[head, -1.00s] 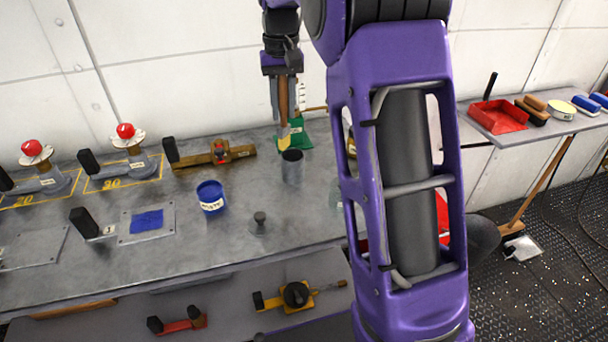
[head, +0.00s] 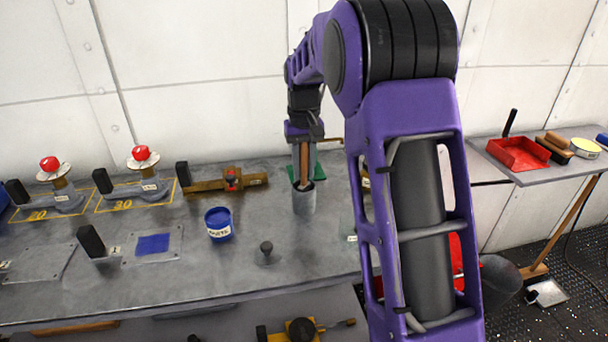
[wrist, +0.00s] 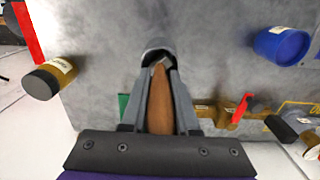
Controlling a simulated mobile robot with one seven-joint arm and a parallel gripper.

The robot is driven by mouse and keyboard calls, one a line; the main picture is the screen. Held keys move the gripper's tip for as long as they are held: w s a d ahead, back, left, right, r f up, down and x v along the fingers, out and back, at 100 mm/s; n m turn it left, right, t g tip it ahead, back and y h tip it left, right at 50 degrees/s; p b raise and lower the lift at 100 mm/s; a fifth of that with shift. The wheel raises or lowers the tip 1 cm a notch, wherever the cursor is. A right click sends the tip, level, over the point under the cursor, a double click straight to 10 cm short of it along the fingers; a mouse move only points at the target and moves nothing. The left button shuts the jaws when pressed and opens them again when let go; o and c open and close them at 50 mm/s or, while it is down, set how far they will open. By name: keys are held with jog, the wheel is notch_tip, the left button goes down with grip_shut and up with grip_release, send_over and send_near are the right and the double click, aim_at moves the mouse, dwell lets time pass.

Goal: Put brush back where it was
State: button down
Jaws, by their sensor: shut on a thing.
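The brush (head: 303,163) is a slim wooden piece held upright between the fingers of my gripper (head: 302,176). Its lower end is at the mouth of a grey metal cup (head: 304,205) on the bench, and appears to be just inside the rim. In the wrist view the brown brush (wrist: 160,103) runs between the grey fingers of my gripper (wrist: 158,75), shut on it. Its far end overlaps the opening of the cup (wrist: 157,45). How deep the tip sits is hidden.
A blue parts tub (head: 219,226) and a small dark knob (head: 267,250) stand left of the cup. A brown clamp-like tool (head: 225,182) lies behind. A green object (head: 318,172) is behind the cup. A jar (wrist: 48,78) shows in the wrist view.

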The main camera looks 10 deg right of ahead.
jog(key=shift+f, duration=0.5)
jog(key=shift+f, duration=0.2)
jog(key=c, duration=0.7)
grip_release()
jog(key=shift+o, duration=0.2)
notch_tip(320, 180, up, 12)
jog(key=shift+r+p, duration=0.25)
jog(key=shift+p, duration=0.8)
